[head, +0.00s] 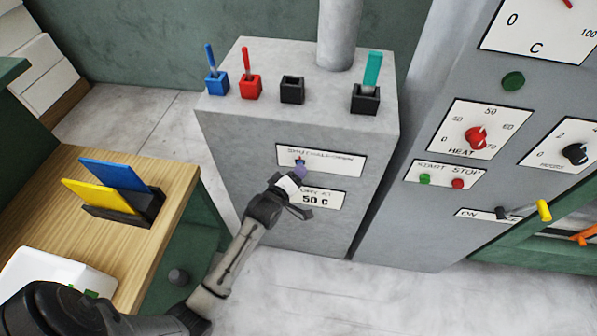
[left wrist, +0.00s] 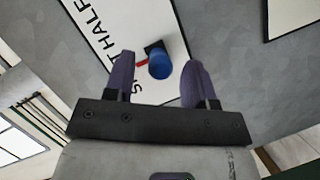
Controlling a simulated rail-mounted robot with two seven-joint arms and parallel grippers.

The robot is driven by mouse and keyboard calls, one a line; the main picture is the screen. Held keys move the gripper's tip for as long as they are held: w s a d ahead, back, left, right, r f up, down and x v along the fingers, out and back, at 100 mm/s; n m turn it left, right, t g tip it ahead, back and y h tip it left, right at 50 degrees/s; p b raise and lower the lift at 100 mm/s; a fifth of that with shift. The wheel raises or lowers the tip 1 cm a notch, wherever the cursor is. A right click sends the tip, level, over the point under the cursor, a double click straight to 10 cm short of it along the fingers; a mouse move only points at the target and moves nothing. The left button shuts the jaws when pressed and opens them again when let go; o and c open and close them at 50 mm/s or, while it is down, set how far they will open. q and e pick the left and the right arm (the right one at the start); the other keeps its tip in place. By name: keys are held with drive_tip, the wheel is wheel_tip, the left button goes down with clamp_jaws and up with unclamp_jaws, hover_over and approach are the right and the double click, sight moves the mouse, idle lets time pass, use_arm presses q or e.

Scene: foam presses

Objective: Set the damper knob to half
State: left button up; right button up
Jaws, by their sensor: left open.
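The damper knob appears to be the blue knob (left wrist: 159,64) with a red pointer, on a white label plate (left wrist: 98,18) on the grey cabinet front. The word HALF is readable there; other letters are partly hidden by a finger. The red pointer points left in the left wrist view, towards the lettering. My left gripper (left wrist: 158,82) is open, with its two purple fingers on either side of the knob in that view; contact cannot be told. In the head view my left gripper (head: 300,172) covers the lower part of the plate (head: 340,162). My right gripper is not in view.
The grey cabinet (head: 235,150) carries blue (head: 216,84), red (head: 250,86) and teal (head: 370,85) levers. A press panel with a red heat knob (head: 476,138) and a yellow-ended lever (head: 544,210) stands right. A wooden table (head: 60,210) holds blue and yellow cards (head: 100,195).

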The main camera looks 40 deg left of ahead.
use_arm(q)
drive_tip(key=shift+x, duration=1.15)
drive_tip(key=shift+c, duration=0.4)
clamp_jaws()
drive_tip(key=shift+d, duration=0.1)
